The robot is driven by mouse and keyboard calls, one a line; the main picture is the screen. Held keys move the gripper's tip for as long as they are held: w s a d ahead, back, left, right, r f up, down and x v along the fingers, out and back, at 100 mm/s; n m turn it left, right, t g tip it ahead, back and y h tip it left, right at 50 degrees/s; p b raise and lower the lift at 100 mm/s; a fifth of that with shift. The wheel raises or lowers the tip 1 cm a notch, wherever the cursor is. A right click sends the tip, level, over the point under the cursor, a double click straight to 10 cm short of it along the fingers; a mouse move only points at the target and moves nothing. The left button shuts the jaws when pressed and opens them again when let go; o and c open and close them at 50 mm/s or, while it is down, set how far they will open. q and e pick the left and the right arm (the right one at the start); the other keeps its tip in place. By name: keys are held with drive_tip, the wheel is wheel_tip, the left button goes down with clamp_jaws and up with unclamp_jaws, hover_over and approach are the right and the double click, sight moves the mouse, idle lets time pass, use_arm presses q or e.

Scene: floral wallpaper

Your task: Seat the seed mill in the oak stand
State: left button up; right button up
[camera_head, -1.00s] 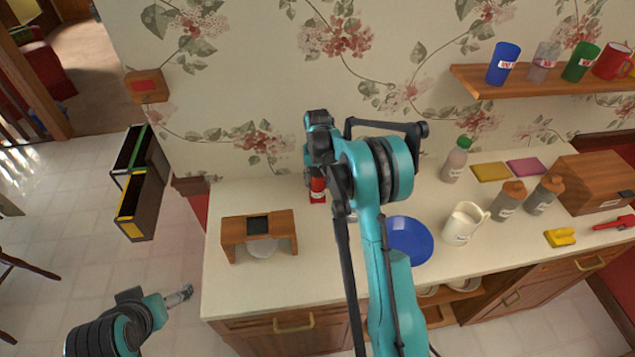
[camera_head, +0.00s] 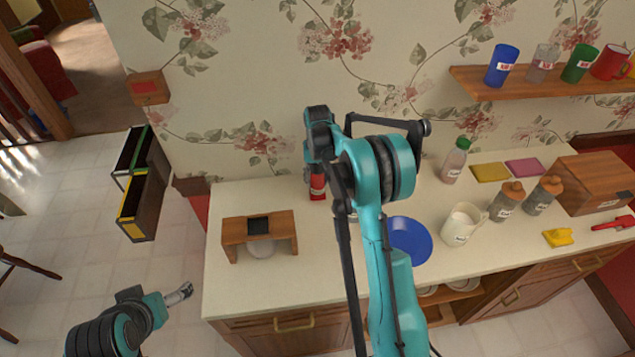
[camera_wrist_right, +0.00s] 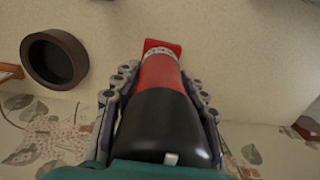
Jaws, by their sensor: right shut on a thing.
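The seed mill, red with a black end, is in my right gripper (camera_head: 314,172). In the right wrist view the mill (camera_wrist_right: 160,105) lies between both fingers of this gripper (camera_wrist_right: 161,82), which are shut on it. In the head view the red part of the mill (camera_head: 317,185) shows below the gripper, near the wall; whether it touches the counter I cannot tell. The oak stand (camera_head: 232,231), bridge-shaped with a dark square on top, is on the counter left of the mill. A pale bowl (camera_head: 262,249) is under it. My left gripper (camera_head: 180,293) is away from the counter, over the floor.
A blue plate (camera_head: 409,240), a white jug (camera_head: 461,225) and bottles stand to the right. A dark round hollow piece (camera_wrist_right: 54,60) is beside the mill in the wrist view. Bare counter (camera_head: 308,240) lies between stand and plate. Floral wallpaper (camera_head: 250,85) closes the back.

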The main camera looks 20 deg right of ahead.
sight(318, 168)
drive_tip(key=shift+r, duration=0.15)
drive_tip(key=shift+r+p, duration=1.35)
drive_tip(key=shift+r, duration=1.15)
use_arm(q)
wheel_tip(318, 168, up, 3)
drive_tip(key=shift+f, duration=0.15)
